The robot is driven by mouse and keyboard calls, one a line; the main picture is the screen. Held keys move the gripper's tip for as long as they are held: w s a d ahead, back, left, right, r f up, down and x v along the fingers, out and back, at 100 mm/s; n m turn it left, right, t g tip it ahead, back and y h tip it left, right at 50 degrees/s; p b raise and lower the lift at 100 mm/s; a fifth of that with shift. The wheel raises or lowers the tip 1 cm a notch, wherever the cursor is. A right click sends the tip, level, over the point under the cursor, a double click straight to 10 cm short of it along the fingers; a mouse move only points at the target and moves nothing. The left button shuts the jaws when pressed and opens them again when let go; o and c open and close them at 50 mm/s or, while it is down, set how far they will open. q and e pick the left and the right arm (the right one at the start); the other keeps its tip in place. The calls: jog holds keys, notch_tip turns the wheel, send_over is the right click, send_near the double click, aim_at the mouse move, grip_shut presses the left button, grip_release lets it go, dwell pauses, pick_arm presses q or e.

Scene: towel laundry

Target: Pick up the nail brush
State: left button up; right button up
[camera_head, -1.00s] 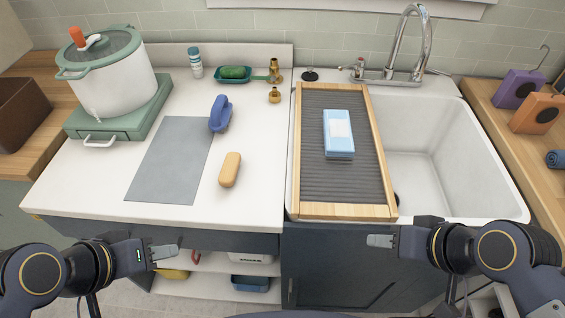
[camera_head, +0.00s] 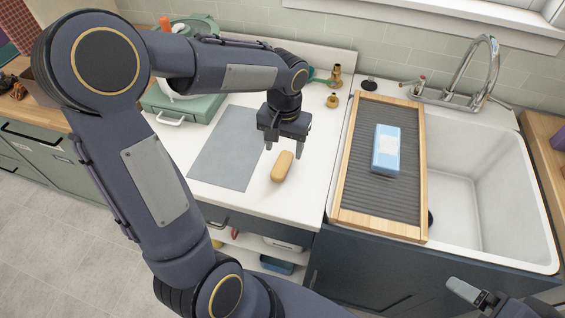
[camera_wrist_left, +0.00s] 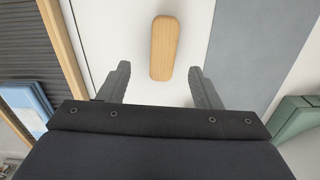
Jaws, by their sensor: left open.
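The nail brush, a tan wooden-looking block with rounded ends (camera_head: 282,167), lies on the white counter just right of the grey mat. It also shows in the left wrist view (camera_wrist_left: 163,48), ahead of and between the fingers. My left gripper (camera_head: 284,147) is open, empty and pointing down above the counter, close to the brush; I cannot tell its exact height. Its two fingers stand apart in the wrist view (camera_wrist_left: 160,68). My right gripper (camera_head: 468,291) shows only in part at the lower right; its opening cannot be judged.
A grey mat (camera_head: 224,150) lies left of the brush. A ridged drainboard with a wooden frame (camera_head: 348,188) holds a blue and white packet (camera_head: 386,160) beside the sink (camera_head: 500,190). Brass pieces (camera_head: 332,101) stand behind. My left arm hides much of the counter's left side.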

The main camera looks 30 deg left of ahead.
aim_at(282, 163)
pick_arm(q)
jog(key=f+p, duration=0.1)
jog(key=f, duration=0.5)
jog(key=shift+a+f, duration=0.2)
jog(key=shift+c, duration=0.2)
jog(key=c, duration=1)
jog(key=shift+r, duration=0.15)
jog(key=shift+c, duration=0.2)
